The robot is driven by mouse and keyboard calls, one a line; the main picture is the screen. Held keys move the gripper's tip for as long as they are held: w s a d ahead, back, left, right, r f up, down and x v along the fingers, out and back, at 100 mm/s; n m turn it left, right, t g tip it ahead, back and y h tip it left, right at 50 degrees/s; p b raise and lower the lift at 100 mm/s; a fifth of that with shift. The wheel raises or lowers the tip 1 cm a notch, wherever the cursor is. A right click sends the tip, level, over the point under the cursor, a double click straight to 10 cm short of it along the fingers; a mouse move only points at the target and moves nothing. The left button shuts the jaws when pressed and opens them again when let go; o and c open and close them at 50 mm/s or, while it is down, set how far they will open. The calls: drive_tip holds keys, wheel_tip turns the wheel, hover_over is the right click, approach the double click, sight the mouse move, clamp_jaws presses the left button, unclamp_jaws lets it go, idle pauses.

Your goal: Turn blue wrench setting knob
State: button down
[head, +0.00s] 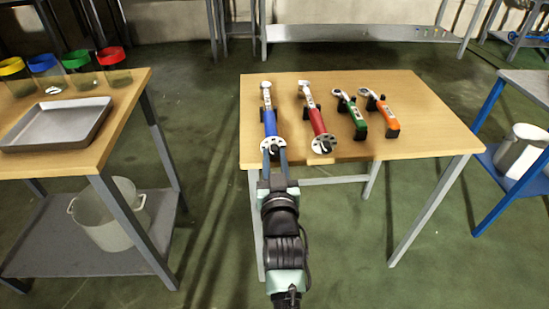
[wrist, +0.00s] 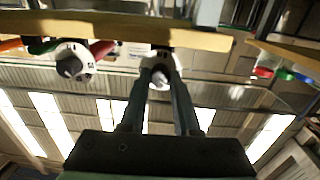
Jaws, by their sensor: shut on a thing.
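The blue wrench (head: 270,122) lies on the wooden table near its left edge, its handle pointing toward me. Its white round setting knob (head: 269,142) is at the near end, by the table's front edge. My gripper (head: 273,154) reaches in from the front, with its fingers at this knob. In the wrist view the two fingers of my gripper (wrist: 160,83) close in on the grey centre of the white knob (wrist: 160,62) and are shut on it. The fingertips partly cover the knob, and its marked setting cannot be read.
A red wrench (head: 316,120) lies just right of the blue one, its knob (wrist: 70,64) close by in the wrist view. Green (head: 348,112) and orange (head: 382,114) wrenches lie further right. A left table holds a metal tray (head: 57,124). The wooden table's right part is clear.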

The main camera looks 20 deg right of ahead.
drive_tip(key=c, duration=0.6)
unclamp_jaws()
drive_tip(key=shift+c, duration=0.2)
drive_tip(key=shift+s, duration=0.1)
drive_tip(key=p+v, duration=0.2)
drive_tip(key=v, duration=1)
drive_tip(key=shift+s, duration=0.4)
